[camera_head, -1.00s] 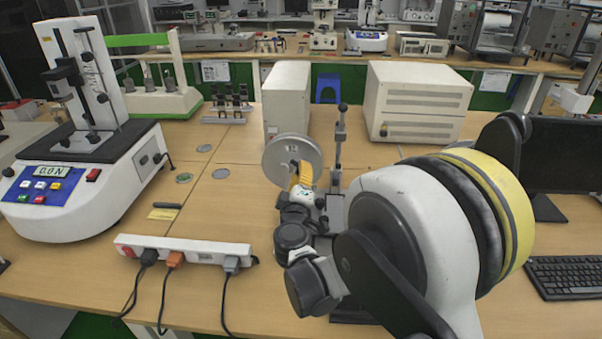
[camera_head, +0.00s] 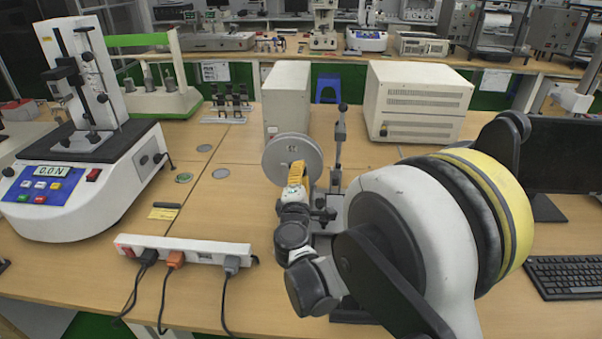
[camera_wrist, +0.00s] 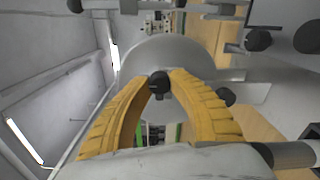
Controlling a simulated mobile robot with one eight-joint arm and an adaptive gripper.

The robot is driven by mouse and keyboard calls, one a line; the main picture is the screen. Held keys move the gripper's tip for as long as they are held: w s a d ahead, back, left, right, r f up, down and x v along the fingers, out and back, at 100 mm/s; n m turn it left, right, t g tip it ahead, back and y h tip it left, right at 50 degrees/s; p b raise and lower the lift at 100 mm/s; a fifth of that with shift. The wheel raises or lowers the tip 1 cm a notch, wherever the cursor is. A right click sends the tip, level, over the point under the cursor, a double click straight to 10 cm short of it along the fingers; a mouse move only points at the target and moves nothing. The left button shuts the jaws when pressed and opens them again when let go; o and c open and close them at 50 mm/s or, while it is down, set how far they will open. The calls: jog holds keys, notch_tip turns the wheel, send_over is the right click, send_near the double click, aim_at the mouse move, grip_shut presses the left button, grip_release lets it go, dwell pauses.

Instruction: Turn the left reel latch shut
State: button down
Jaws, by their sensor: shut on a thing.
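The left reel (camera_head: 293,153) is a grey disc standing upright on the reel stand (camera_head: 339,165) in the middle of the table. In the wrist view the reel (camera_wrist: 155,60) faces me, with the dark latch knob (camera_wrist: 159,83) at its centre. My gripper (camera_head: 297,172) has yellow fingers and is in front of the reel. In the wrist view my gripper (camera_wrist: 160,85) has its fingertips shut on the latch knob, one on each side. The head view hides the latch behind my gripper, and I cannot tell its angle.
A power strip (camera_head: 185,250) with cables lies at the front left. A force tester (camera_head: 90,165) stands further left. Two pale cabinets, one narrow (camera_head: 287,98) and one wide (camera_head: 418,102), stand behind. A keyboard (camera_head: 566,277) is at the right.

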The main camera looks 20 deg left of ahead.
dwell(0.4)
jog(key=c, duration=1.2)
grip_release()
jog(key=shift+o, duration=0.2)
jog(key=v, duration=1.2)
